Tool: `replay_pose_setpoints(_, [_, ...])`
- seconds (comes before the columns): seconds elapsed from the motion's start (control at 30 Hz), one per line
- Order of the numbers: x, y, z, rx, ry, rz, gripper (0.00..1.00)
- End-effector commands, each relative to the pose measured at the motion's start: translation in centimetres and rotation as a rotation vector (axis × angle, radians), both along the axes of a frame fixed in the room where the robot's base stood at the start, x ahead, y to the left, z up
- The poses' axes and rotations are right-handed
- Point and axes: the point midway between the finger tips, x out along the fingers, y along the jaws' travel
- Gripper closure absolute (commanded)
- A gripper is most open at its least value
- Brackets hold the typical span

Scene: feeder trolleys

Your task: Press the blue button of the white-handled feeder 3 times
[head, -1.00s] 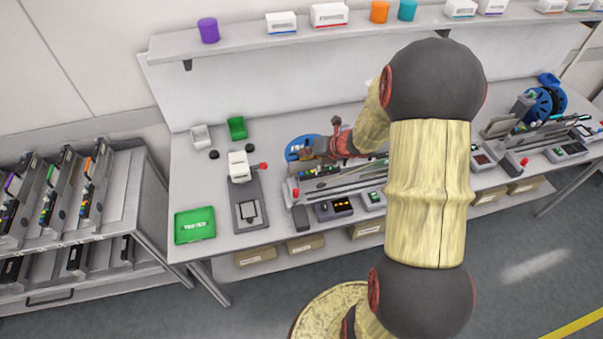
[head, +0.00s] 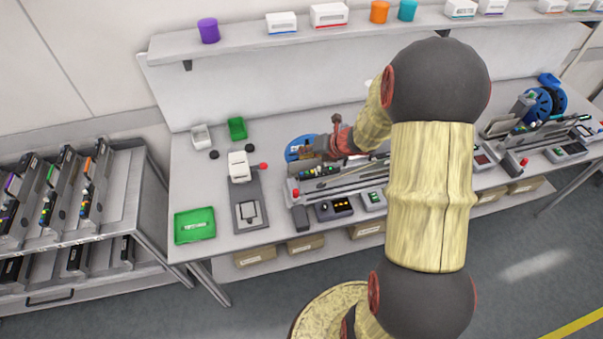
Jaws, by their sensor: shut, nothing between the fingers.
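My gripper (head: 308,153) is at the end of my arm, over the middle of the workbench. It is shut and holds nothing. A feeder (head: 345,184) lies lengthwise on the bench just below it, with a row of small coloured buttons (head: 320,171) near its left end. The fingertips are close above that row; I cannot tell whether they touch a button. The blue button cannot be picked out at this size. No white handle is clear on this feeder; my arm hides its right part. A blue reel (head: 297,145) is partly behind the gripper.
A white device (head: 240,166) with a red knob and a green tray (head: 194,226) are on the bench's left. Small control boxes (head: 334,208) line the front. A trolley with several feeders (head: 91,190) stands at left. A shelf (head: 240,43) runs above the bench.

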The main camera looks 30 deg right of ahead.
Motion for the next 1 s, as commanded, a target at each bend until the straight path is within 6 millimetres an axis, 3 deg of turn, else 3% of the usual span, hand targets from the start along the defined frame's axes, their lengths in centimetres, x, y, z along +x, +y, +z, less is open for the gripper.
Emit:
replay_pose_setpoints(0.03, [0.1, -0.1, 1.4, -0.005, -0.007, 0.002, 1.0])
replay_pose_setpoints(0.13, [0.1, 0.0, 2.6, -0.003, -0.003, 0.001, 1.0])
replay_pose_setpoints(0.5, [0.0, 0.0, 2.7, -0.002, -0.001, 0.0, 1.0])
replay_pose_setpoints(0.77, [0.0, 0.0, 1.5, -0.002, -0.001, 0.0, 1.0])
replay_pose_setpoints(1.0, [0.0, 0.0, -1.3, -0.002, -0.001, 0.0, 1.0])
